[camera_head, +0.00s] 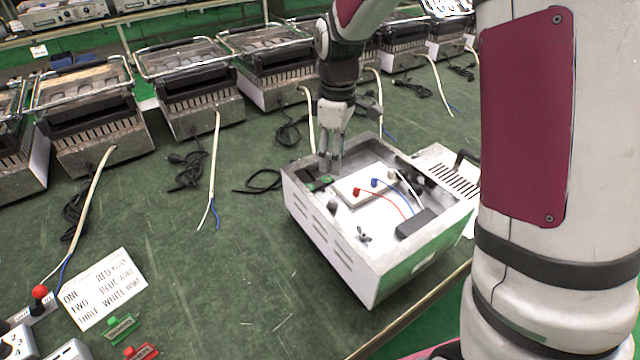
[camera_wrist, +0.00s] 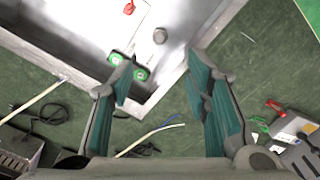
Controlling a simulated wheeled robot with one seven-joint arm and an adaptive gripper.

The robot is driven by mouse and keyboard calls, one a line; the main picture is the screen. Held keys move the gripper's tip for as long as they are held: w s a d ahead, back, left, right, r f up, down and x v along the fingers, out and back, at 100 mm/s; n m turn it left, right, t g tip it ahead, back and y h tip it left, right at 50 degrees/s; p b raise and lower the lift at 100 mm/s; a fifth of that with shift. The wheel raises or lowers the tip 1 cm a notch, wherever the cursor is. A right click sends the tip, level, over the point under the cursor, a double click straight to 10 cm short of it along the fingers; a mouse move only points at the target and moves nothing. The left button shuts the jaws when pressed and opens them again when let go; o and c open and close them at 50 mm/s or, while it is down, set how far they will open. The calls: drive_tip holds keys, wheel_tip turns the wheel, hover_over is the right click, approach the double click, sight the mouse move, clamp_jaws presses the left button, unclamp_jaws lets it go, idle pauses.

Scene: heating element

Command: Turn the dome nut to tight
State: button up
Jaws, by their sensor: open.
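The dome nut looks to be a small grey dome (camera_head: 332,206) inside the open metal box (camera_head: 338,250), near its left wall. It also shows in the wrist view (camera_wrist: 160,35), upper middle, beyond my fingertips. My gripper (camera_head: 330,168) hangs pointing down over the box's left-back corner. In the wrist view my gripper (camera_wrist: 160,70) is open and empty, its two green-padded fingers apart. The nut lies apart from both fingers. Its tightness cannot be seen.
A white plate inside the box carries a red connector (camera_head: 356,191) and a blue connector (camera_head: 374,183) with wires. The box walls stand around the nut. Several heaters with loose cords line the back. A lettered card (camera_head: 103,288) lies at left. The table left of the box is mostly clear.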

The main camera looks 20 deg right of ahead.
sight(332, 203)
wheel_tip(332, 203, down, 14)
drive_tip(key=shift+w+b, duration=0.1)
drive_tip(key=shift+b, duration=0.55)
drive_tip(key=shift+c, duration=0.6)
clamp_jaws()
